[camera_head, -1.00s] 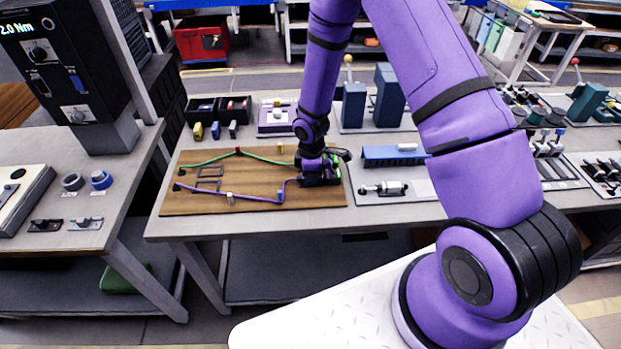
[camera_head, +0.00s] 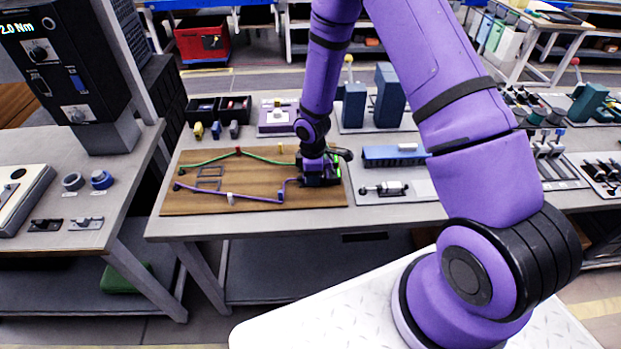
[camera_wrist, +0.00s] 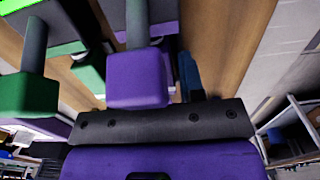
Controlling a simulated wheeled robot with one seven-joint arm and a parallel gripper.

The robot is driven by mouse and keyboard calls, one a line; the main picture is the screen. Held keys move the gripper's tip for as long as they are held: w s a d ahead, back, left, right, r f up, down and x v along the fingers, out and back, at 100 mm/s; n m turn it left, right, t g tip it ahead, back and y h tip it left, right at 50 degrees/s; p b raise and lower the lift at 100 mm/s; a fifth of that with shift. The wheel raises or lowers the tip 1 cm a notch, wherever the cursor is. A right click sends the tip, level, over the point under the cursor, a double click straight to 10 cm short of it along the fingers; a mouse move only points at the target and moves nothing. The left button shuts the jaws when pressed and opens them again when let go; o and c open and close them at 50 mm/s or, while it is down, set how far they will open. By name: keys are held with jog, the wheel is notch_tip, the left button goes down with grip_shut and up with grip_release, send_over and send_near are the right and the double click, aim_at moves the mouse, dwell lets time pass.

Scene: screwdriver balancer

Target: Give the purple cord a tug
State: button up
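The purple cord (camera_head: 250,198) runs along the front of a brown wooden board, through a white clip (camera_head: 230,197), and bends up toward the board's right end. A green cord (camera_head: 208,159) runs along the back of the board. My gripper (camera_head: 318,180) is low over the board's right end and hides the cord ends there. In the wrist view a purple block (camera_wrist: 138,80) with a grey rod is close in front of my black gripper body, with a green block (camera_wrist: 28,93) to its left. I cannot make out the fingers or whether they touch the cord.
The wooden board (camera_head: 185,207) lies on a grey bench. Small bins (camera_head: 202,108) and a purple-edged box (camera_head: 277,118) stand behind it. A blue fixture (camera_head: 385,157) and a clamp plate (camera_head: 415,190) are close to its right. The bench strip in front of the board is clear.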

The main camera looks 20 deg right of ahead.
jog(key=shift+o, duration=0.9)
jog(key=shift+r, duration=3.5)
jog(key=shift+r, duration=0.1)
notch_tip(320, 180, up, 14)
jog(key=s+d+m+t, duration=0.1)
jog(key=d+m, duration=0.2)
notch_tip(320, 180, up, 12)
jog(key=m+t+h, duration=0.1)
jog(key=m, duration=0.3)
send_over(322, 178)
jog(key=s+d, duration=0.2)
jog(key=s, duration=0.4)
jog(key=s+r+m+t, duration=0.1)
jog(key=s+r+m, duration=0.2)
jog(key=s+r, duration=0.4)
jog(key=s+r+m+t+y, duration=0.1)
jog(key=s+r+m, duration=0.3)
jog(key=s, duration=0.9)
notch_tip(322, 178, up, 3)
jog(key=shift+s+r+t, duration=0.2)
jog(key=shift+s+t, duration=0.15)
jog(key=shift+t, duration=0.25)
jog(key=shift+d, duration=0.1)
